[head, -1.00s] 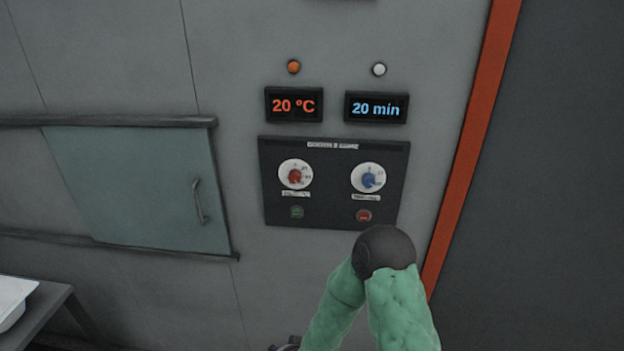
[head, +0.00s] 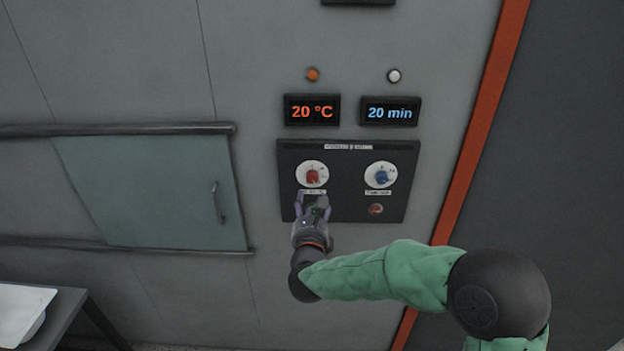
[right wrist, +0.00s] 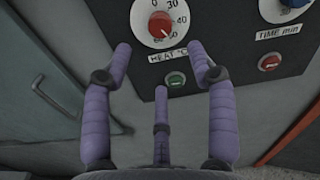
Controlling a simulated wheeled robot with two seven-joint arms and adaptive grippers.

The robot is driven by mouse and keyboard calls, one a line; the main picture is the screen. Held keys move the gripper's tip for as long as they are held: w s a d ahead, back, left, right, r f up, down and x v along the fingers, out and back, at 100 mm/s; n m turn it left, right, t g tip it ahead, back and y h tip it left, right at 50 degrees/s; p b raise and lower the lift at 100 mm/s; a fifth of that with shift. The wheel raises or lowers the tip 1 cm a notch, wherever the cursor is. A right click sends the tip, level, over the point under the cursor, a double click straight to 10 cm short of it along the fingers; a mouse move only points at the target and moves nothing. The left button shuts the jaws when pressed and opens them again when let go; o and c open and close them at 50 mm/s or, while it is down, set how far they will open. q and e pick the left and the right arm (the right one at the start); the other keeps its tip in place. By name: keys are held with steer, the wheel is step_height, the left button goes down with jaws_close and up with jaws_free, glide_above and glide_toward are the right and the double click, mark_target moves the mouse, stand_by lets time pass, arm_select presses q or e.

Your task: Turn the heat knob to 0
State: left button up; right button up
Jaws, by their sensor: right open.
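The red heat knob (head: 313,176) sits on a white dial at the left of the dark control panel (head: 347,207). In the right wrist view the heat knob (right wrist: 161,24) shows at the top, with its white mark toward the lower right of the dial. The display (head: 312,111) above reads 20 °C. My right gripper (head: 313,203) is just below the heat dial, in front of the green button. In the right wrist view its purple fingers (right wrist: 162,52) are spread, with nothing between them, and the knob lies beyond the tips. My left gripper is out of view.
The blue time knob (head: 381,177) is to the right, under a display (head: 390,112) reading 20 min. A green button (right wrist: 176,79) and a red button (head: 376,209) sit below the dials. A teal door (head: 150,190) with a handle is at the left.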

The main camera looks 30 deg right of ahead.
mark_target(312, 180)
steer(key=x, duration=1)
steer(key=shift+w+d+f, duration=0.1)
steer(key=shift+w, duration=0.1)
steer(key=c, duration=1.1)
